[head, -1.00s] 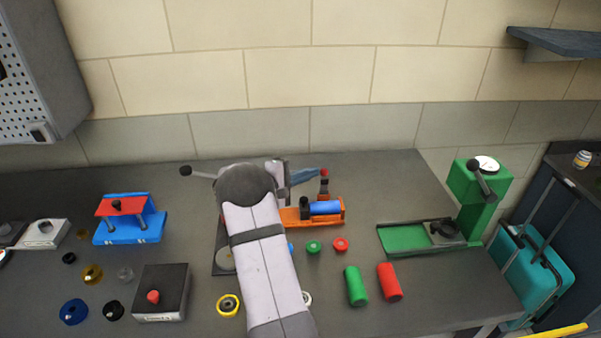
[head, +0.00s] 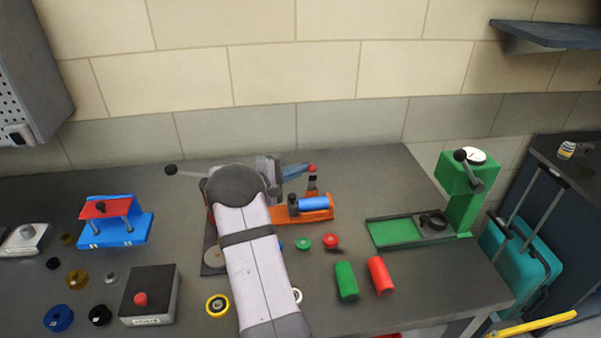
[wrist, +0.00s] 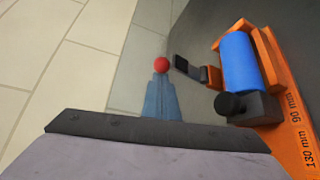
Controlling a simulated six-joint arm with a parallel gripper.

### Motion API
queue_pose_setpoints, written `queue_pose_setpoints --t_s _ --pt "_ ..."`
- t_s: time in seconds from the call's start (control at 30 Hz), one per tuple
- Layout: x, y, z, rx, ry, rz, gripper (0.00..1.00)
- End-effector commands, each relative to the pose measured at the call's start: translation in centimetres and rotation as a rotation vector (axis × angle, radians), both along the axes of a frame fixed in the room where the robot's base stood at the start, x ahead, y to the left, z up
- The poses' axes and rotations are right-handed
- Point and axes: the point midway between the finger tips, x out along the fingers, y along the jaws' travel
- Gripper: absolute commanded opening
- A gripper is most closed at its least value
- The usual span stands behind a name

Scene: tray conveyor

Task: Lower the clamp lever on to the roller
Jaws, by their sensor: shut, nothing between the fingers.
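The orange clamp fixture (head: 320,215) stands on the bench with the blue roller (head: 313,204) lying in it. The roller also shows in the wrist view (wrist: 240,60). The dark clamp lever (head: 312,182) stands up at the fixture's back, topped by a red knob (head: 312,167). In the wrist view the red knob (wrist: 161,64) appears just beyond the tips of my gripper (wrist: 160,82). My gripper's blue fingers are shut, empty and beside the knob in the head view (head: 303,168). I cannot tell whether they touch it.
A green press (head: 462,195) stands at the right. Green (head: 346,281) and red (head: 380,276) rollers lie in front of the fixture. A blue stand (head: 120,225) and a black button box (head: 150,295) are at the left. The bench behind the green rollers' right side is clear.

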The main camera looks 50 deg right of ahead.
Motion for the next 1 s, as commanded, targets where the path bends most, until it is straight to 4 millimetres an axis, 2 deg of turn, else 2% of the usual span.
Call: queue_pose_setpoints --t_s 0.47,1.0 --pt "-0.3 0.3 -0.2 -0.042 -0.039 0.0 0.0" --pt "-1.4 1.4 -0.8 -0.202 -0.202 0.0 0.0"
